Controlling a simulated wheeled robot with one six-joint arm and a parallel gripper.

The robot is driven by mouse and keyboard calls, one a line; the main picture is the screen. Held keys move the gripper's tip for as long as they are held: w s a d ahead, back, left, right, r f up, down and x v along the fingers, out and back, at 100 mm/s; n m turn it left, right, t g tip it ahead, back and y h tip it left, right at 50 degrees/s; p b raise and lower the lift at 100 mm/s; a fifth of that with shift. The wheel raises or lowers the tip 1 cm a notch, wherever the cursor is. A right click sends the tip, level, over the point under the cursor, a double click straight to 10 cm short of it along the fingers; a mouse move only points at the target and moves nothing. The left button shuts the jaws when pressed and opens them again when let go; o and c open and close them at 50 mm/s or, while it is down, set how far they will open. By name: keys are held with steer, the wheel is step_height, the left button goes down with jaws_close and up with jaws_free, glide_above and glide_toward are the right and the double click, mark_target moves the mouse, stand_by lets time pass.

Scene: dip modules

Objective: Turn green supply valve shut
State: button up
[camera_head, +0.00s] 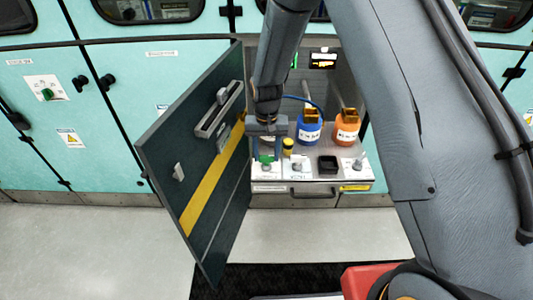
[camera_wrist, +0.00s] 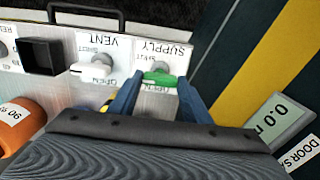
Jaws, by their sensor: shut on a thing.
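The green supply valve handle (camera_wrist: 160,79) sits on the panel under a SUPPLY label, seen upside down in the wrist view, with SHUT and OPEN marks on opposite sides of it. The handle lies roughly crosswise in that view, slightly tilted. My gripper (camera_wrist: 158,84) is shut on the handle, with one blue finger at each end. The valve (camera_head: 266,159) also shows in the head view, at the left front of the drawer-like panel, directly below my gripper (camera_head: 267,150). The valve's base is partly hidden by the handle and fingers.
The vent valve (camera_wrist: 100,66) is close beside, then a black square socket (camera_wrist: 42,56). A blue bottle (camera_head: 309,131) and an orange bottle (camera_head: 346,131) stand behind, with a small yellow-topped item (camera_head: 288,146). The open dark cabinet door (camera_head: 190,160) stands close on the left.

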mark_target(266, 156)
stand_by(0.5)
steer(key=o, duration=1)
steer(key=shift+o, duration=0.2)
steer(key=shift+r, duration=0.15)
step_height(266, 156, up, 6)
steer(key=shift+r+b, duration=0.2)
steer(key=shift+b, duration=0.6)
steer(key=shift+r, duration=0.55)
steer(key=shift+d, duration=0.1)
steer(key=s+d+r, duration=0.4)
steer(key=s+d, duration=0.4)
steer(key=s, duration=0.3)
steer(key=s+d+r, duration=0.4)
steer(key=s+d, duration=0.5)
steer(key=s, duration=0.2)
steer(key=shift+s+r+t, duration=0.15)
steer(key=shift+r+t, duration=0.05)
steer(key=shift+t, duration=0.2)
